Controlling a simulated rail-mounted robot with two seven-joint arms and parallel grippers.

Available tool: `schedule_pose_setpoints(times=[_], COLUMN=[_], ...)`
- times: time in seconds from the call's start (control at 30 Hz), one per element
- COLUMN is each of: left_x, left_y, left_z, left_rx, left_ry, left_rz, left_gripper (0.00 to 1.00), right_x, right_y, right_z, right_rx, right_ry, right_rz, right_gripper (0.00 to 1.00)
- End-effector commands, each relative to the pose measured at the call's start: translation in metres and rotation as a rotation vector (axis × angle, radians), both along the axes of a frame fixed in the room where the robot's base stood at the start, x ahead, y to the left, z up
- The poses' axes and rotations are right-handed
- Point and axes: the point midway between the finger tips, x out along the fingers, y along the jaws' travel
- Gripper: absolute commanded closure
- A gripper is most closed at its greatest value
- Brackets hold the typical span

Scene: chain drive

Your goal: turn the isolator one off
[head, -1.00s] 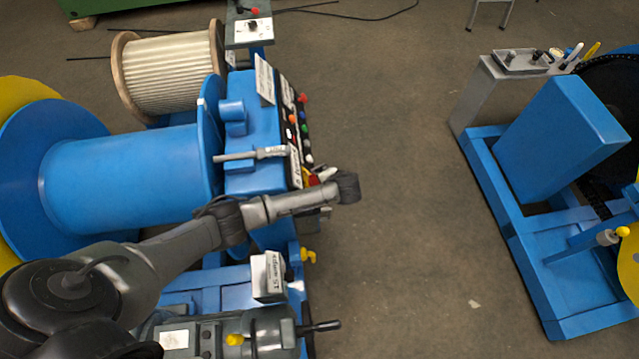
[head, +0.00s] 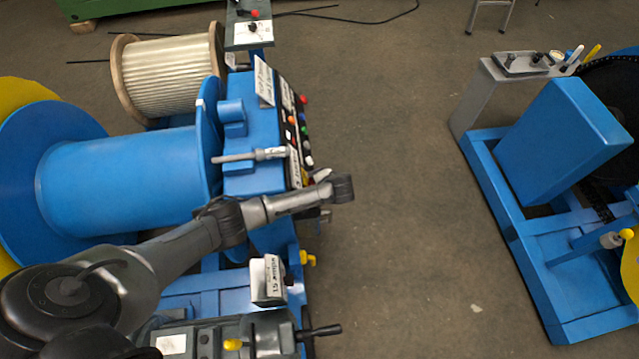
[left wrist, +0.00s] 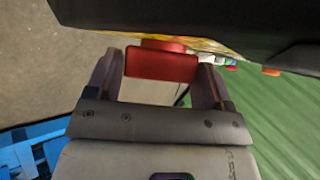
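The isolator's red handle (left wrist: 161,65) shows in the left wrist view in front of a yellow plate (left wrist: 190,46). My left gripper (left wrist: 161,75) has one finger at each end of the handle, with no clear gap on either side, so it looks shut on it. In the head view my left arm reaches over the blue machine's panel edge; its wrist (head: 342,187) covers most of the gripper and the handle. The isolator's label cannot be read, nor the handle's exact setting. My right gripper is not in view.
The panel (head: 297,140) carries several coloured buttons beside the handle. A lever on a grey box (head: 320,331) and a yellow knob (head: 308,258) stand nearer. A second blue machine (head: 560,140) is at the right. The floor (head: 410,200) between the machines is clear.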

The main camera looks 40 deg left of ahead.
Motion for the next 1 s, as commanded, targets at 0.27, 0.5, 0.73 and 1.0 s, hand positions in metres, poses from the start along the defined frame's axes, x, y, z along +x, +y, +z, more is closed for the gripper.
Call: schedule_pose_setpoints(times=[0.27,0.5,0.73,1.0], left_x=[0.000,0.000,0.000,0.000], left_y=[0.000,0.000,-0.002,-0.004], left_z=[0.000,0.000,-0.002,-0.006], left_rx=[0.000,0.015,0.093,0.261], left_ry=[0.000,-0.011,-0.077,-0.218], left_rz=[0.000,0.008,0.060,0.170], left_gripper=[0.52,0.55,0.55,0.55], right_x=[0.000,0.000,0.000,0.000], right_y=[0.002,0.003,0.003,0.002], right_z=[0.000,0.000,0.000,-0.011], right_rx=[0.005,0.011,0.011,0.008], right_ry=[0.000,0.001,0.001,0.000], right_rz=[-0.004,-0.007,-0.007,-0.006], right_gripper=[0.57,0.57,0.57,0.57])
